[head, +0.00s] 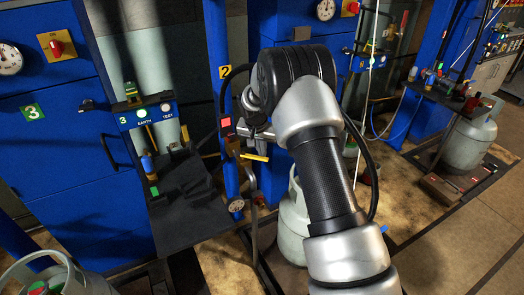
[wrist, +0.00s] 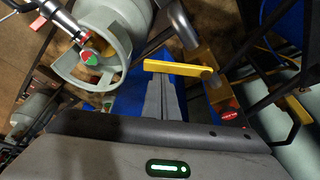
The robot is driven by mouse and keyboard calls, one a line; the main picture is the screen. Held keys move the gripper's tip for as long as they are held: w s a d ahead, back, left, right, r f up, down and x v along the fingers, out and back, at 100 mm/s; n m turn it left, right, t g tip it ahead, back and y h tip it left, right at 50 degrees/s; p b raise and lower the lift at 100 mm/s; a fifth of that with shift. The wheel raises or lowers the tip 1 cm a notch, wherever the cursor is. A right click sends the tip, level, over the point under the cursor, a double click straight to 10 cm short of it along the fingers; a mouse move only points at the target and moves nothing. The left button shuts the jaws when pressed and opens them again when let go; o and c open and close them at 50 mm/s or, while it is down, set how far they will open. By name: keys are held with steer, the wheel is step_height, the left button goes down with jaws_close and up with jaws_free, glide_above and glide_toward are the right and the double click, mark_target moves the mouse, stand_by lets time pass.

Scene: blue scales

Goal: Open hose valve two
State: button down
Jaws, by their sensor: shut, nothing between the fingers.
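A yellow valve lever (wrist: 180,69) lies across the wrist view, just beyond the tips of my gripper (wrist: 163,84). Its right end joins a brass-coloured valve body (wrist: 208,68) with a red part below. My gripper is shut with nothing between its fingers. I cannot tell whether the fingertips touch the lever. In the head view the yellow lever (head: 254,157) sticks out to the right of the blue post (head: 217,45) that carries a yellow "2" label (head: 225,72). My arm hides part of the valve area there, and the fingers are hard to make out.
A grey-green gas cylinder (head: 291,223) stands on the floor behind my arm; its collar (wrist: 100,75) shows at the wrist view's upper left. A scale with a "3" panel (head: 145,115) stands left. A black hose (head: 374,175) loops beside my arm. Open floor lies at right.

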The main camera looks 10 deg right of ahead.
mark_target(267, 160)
steer(key=s+m, duration=0.1)
steer(key=m+b, duration=0.1)
steer(key=shift+s+a+f+m+g+h, duration=0.1)
steer(key=shift+s+a+m+g+h, duration=0.2)
steer(key=shift+s+a+m+h, duration=0.1)
steer(key=m, duration=0.1)
steer(key=s+a+m, duration=0.1)
steer(key=m, duration=0.1)
steer(key=shift+s+a+g+h, duration=0.1)
steer(key=shift+s+g+h, duration=0.2)
steer(key=shift+g, duration=0.1)
steer(key=shift+s+a+m+g, duration=0.3)
steer(key=shift+a+m, duration=0.1)
steer(key=shift+m, duration=0.6)
steer(key=shift+s+a, duration=0.1)
steer(key=shift+a, duration=0.2)
steer(key=shift+d, duration=0.45)
steer(key=d, duration=0.1)
steer(key=w+d, duration=0.1)
steer(key=d, duration=0.1)
steer(key=w+p+v, duration=0.1)
steer(key=p+v, duration=0.1)
steer(key=v, duration=0.8)
steer(key=shift+s+a, duration=0.2)
steer(key=shift+s, duration=0.15)
